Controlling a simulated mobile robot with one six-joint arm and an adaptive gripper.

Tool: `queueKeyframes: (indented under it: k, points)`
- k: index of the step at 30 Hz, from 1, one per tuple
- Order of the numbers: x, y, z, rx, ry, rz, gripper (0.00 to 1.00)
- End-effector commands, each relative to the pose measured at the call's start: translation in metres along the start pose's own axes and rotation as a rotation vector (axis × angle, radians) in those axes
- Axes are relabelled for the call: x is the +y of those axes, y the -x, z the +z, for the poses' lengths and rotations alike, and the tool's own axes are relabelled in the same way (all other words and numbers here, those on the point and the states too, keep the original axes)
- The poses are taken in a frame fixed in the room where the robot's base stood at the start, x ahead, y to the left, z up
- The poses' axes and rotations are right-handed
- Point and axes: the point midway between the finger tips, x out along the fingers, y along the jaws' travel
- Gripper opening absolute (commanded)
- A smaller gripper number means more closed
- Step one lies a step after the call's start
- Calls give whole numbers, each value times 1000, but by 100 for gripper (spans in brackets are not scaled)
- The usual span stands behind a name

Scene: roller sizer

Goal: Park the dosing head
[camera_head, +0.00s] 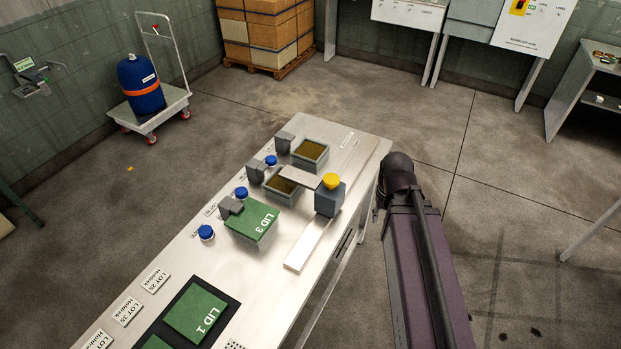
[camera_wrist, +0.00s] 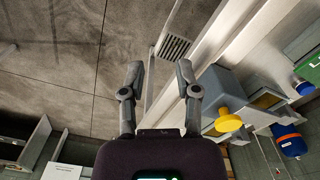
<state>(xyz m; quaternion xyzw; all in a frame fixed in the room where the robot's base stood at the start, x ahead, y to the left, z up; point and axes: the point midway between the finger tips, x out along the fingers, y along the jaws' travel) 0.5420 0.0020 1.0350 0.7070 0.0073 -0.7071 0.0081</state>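The dosing head (camera_head: 328,202) is a grey block with a yellow knob (camera_head: 332,181) on top. It stands at the right side of the steel bench, at the far end of a pale flat strip (camera_head: 308,246). A flat plate (camera_head: 300,177) reaches from it over the middle bin (camera_head: 280,187). In the wrist view the block (camera_wrist: 223,90) and its yellow knob (camera_wrist: 228,123) are right of my gripper (camera_wrist: 160,70), clear of the fingers. My gripper is open and empty. In the head view it is mostly hidden by my arm beside the bench's right edge.
The bench top (camera_head: 352,148) carries a far bin (camera_head: 311,155), a bin under a green LID 3 (camera_head: 252,221), blue-capped items (camera_head: 205,232) and a green LID 1 (camera_head: 196,314) near the front. Bare floor (camera_head: 500,210) lies right of the bench.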

Motion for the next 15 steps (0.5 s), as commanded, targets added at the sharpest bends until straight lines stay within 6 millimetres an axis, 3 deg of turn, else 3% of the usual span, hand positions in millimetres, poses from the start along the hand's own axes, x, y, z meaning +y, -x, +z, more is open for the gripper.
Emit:
queueKeyframes:
  k: [1,4,8,15]
  points:
    - [-3,2,-8,0,20,0,71]
    - [-14,7,-27,0,85,0,100]
    - [-36,15,-62,0,223,0,100]
    - [-105,34,-143,1,576,-1,100]
